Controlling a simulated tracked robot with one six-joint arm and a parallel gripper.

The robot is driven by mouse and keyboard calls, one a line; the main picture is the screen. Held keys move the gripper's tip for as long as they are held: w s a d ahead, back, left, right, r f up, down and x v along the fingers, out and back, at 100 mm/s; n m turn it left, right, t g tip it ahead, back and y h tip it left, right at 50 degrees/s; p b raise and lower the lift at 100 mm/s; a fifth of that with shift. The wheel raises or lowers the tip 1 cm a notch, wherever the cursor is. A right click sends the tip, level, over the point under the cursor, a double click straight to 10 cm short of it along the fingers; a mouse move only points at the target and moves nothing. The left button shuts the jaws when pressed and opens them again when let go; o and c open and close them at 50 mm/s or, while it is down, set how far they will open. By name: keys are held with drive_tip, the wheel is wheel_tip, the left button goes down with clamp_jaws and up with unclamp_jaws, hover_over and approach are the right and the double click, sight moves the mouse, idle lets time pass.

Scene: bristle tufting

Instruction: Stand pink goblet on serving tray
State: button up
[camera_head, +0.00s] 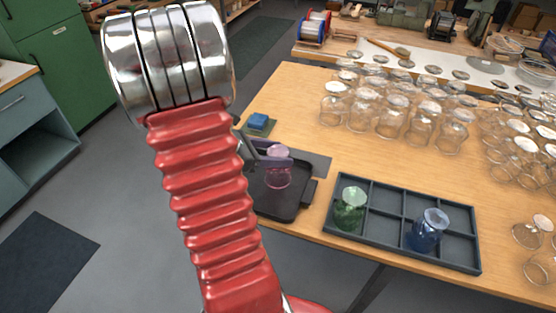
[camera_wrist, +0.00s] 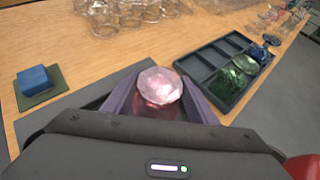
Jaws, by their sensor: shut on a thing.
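The pink goblet (camera_head: 278,167) is over the dark serving tray (camera_head: 275,205) at the table's near left edge in the head view. My gripper (camera_head: 265,160) is shut on it, with a purple finger on each side. In the wrist view the goblet (camera_wrist: 160,87) sits between the fingers of my gripper (camera_wrist: 158,92), its faceted end toward the camera. The goblet looks about upright. I cannot tell whether its lower end touches the tray. My arm hides the tray's left part.
A divided dark rack (camera_head: 400,262) to the right holds a green goblet (camera_head: 350,208) and a blue goblet (camera_head: 428,230). Many clear glasses (camera_head: 396,117) stand behind. A blue block (camera_head: 258,121) lies on a green pad behind the tray. The wooden table (camera_head: 300,100) is clear at back left.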

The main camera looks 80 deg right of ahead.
drive_tip(key=shift+f, duration=1.85)
drive_tip(key=o, duration=1.3)
drive_tip(key=shift+f, duration=0.1)
drive_tip(key=shift+c, duration=0.2)
drive_tip(key=v, duration=1.2)
